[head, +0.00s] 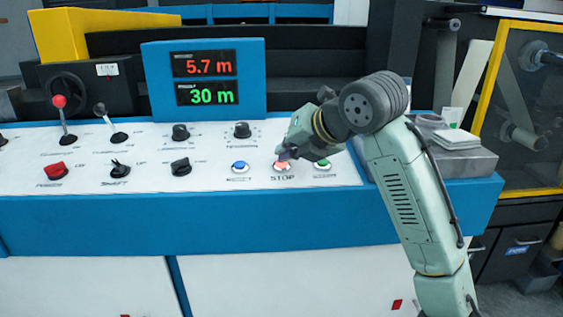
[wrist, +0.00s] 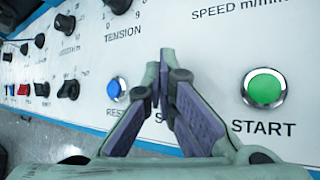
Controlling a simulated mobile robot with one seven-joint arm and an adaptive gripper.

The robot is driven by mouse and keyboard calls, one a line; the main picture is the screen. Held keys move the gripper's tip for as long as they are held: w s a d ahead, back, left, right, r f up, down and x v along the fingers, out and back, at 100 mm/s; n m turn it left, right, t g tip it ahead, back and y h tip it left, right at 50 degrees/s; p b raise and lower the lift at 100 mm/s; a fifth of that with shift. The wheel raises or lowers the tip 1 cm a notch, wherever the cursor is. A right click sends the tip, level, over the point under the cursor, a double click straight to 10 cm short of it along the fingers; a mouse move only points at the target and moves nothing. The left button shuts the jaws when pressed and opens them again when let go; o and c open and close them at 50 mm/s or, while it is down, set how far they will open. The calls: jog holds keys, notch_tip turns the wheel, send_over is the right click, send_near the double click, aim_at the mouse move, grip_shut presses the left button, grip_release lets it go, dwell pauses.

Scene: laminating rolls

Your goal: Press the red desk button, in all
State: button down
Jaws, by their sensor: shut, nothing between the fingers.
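The red button (head: 282,166) sits above the STOP label on the white desk panel, between a blue button (head: 240,167) and a green button (head: 322,164). My gripper (head: 286,154) is shut and empty, its fingertips right over the red button. I cannot tell whether they touch it. In the wrist view the shut fingertips (wrist: 168,62) point at the panel between the blue button (wrist: 115,89) and the green START button (wrist: 264,88). The red button is hidden behind the fingers there.
Black knobs (head: 242,130), a red switch (head: 55,170) and a red-knobbed lever (head: 60,112) stand on the panel to the left. A display box (head: 155,85) behind reads 5.7 m and 30 m. A grey box (head: 470,160) with white stacked items stands at the right.

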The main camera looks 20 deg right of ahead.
jog(key=shift+s+r+p, duration=0.1)
jog(key=shift+r+p, duration=0.4)
jog(key=shift+r, duration=0.2)
jog(key=shift+r, duration=0.1)
jog(key=r+p, duration=0.2)
jog(key=s+r+p, duration=0.1)
jog(key=r, duration=0.1)
jog(key=shift+a+r+p, duration=0.15)
jog(key=shift+r+p, duration=0.2)
jog(key=shift+p, duration=0.05)
jog(key=shift+w, duration=0.1)
